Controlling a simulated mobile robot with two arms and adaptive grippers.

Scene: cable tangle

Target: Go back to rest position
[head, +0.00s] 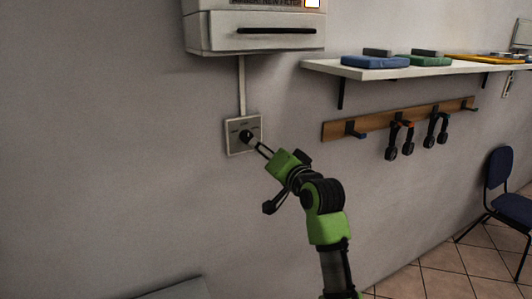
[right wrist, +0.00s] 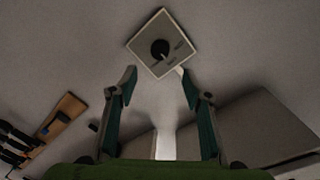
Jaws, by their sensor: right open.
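My right gripper (head: 257,146) reaches up from the lower right in the head view, its fingertips close to a wall plate (head: 235,146) with a round black knob (head: 246,136). In the right wrist view its two fingers (right wrist: 157,74) stand apart with nothing between them. There the square plate (right wrist: 144,44) and its dark knob (right wrist: 160,49) lie ahead of the fingertips. I cannot tell whether a fingertip touches the plate. My left gripper is in neither view.
A white wall unit (head: 255,43) hangs above the plate, joined by a thin vertical conduit (head: 242,86). To the right are a shelf (head: 400,72) with blue and green items, a wooden hook rail (head: 375,123) holding headphones, and a blue chair (head: 500,168). The wall at left is bare.

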